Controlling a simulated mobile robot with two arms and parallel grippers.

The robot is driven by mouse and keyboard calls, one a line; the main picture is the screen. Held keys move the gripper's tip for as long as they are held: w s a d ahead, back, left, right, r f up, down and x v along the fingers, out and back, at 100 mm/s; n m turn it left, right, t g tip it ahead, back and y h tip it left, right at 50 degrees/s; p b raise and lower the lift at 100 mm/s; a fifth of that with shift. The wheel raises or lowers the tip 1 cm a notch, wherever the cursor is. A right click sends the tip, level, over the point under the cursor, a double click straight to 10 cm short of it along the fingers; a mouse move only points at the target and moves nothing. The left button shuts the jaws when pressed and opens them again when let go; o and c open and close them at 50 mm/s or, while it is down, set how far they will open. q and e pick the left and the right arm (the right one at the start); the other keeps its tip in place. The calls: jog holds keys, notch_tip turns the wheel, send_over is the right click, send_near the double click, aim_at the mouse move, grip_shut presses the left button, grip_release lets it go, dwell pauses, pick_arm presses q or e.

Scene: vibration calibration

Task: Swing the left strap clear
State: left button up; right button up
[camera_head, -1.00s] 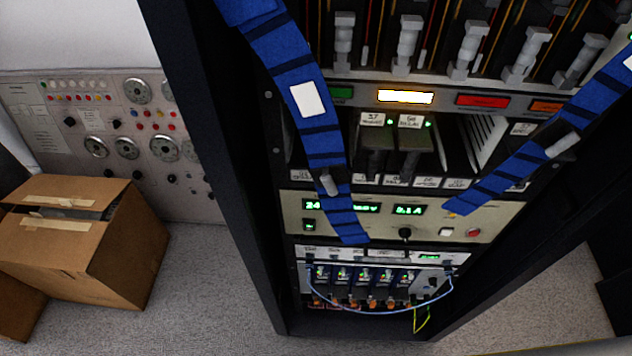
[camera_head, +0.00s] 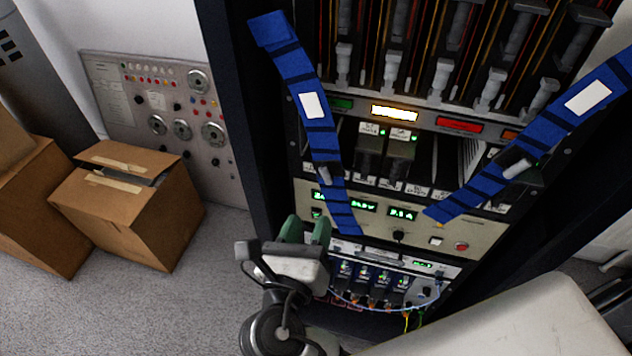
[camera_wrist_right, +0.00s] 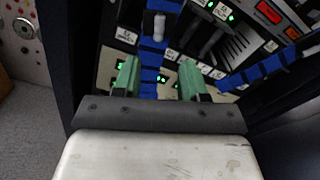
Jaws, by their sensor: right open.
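The left strap (camera_head: 318,139) is a blue band with dark stripes and a white label. It hangs slantwise across the left part of the rack front, with a grey peg-like handle near its lower part. My right gripper (camera_head: 306,228) is open, its green fingers pointing up just below and left of the strap's lower end. In the right wrist view the left strap (camera_wrist_right: 151,60) runs down between the open green fingers (camera_wrist_right: 156,75); I cannot tell whether they touch it. The right strap (camera_head: 545,133) hangs slantwise on the right. My left gripper is not in view.
The rack (camera_head: 228,90) holds a panel with green displays (camera_head: 470,228) and lit modules with cables below. Cardboard boxes (camera_head: 130,215) stand on the floor at left, before a grey dial panel (camera_head: 150,110). The carpet (camera_head: 200,310) between is clear.

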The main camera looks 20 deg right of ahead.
aim_at(325, 178)
jog(key=p+x, duration=0.1)
jog(key=x, duration=0.9)
jog(key=shift+f+p, duration=0.1)
jog(key=shift+p, duration=0.2)
grip_shut()
